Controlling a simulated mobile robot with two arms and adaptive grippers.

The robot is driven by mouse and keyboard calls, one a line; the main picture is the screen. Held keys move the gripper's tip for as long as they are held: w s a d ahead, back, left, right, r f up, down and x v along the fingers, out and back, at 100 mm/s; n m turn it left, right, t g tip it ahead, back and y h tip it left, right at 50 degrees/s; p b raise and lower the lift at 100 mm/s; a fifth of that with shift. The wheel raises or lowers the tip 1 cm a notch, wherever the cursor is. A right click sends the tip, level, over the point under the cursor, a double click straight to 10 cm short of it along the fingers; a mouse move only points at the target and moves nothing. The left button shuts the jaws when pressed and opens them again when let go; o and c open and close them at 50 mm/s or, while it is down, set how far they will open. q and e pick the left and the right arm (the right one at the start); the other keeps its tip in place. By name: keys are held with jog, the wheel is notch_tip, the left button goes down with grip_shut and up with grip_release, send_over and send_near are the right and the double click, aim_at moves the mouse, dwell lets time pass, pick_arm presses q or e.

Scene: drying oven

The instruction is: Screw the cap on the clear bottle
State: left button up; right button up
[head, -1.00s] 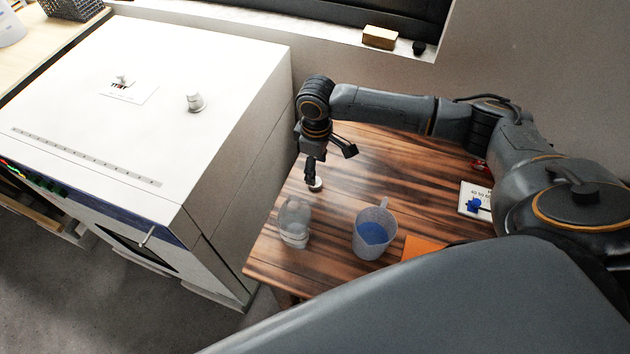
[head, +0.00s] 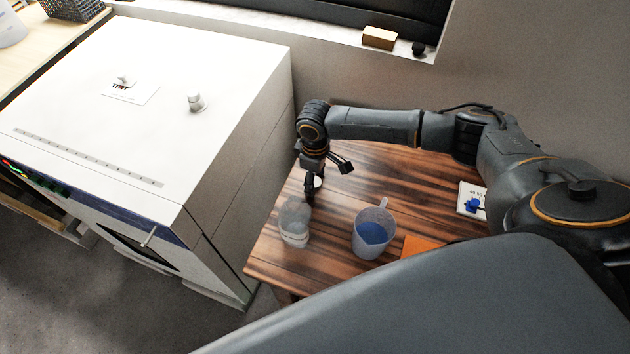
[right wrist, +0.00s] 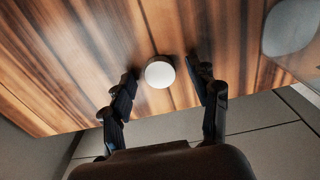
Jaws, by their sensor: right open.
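The clear bottle (head: 294,222) stands upright on the wooden table near its left edge. The round white cap (right wrist: 159,72) shows in the right wrist view; it is partly hidden behind a finger in the head view (head: 318,182). My right gripper (right wrist: 163,84) is open, its fingers on either side of the cap in the picture, with gaps between them and the cap. In the head view my right gripper (head: 314,190) points down just behind the bottle. A greyish rounded shape at the right wrist view's upper right may be the bottle. My left gripper is not in view.
A jug with blue contents (head: 373,232) stands right of the bottle, beside an orange item (head: 422,245). A white item with a blue thing on it (head: 472,200) lies farther right. The white oven (head: 150,110) rises left of the table (head: 335,260).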

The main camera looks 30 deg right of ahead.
jog(key=c, duration=0.8)
jog(key=shift+r, duration=0.1)
notch_tip(320, 180, up, 10)
jog(key=shift+b, duration=0.35)
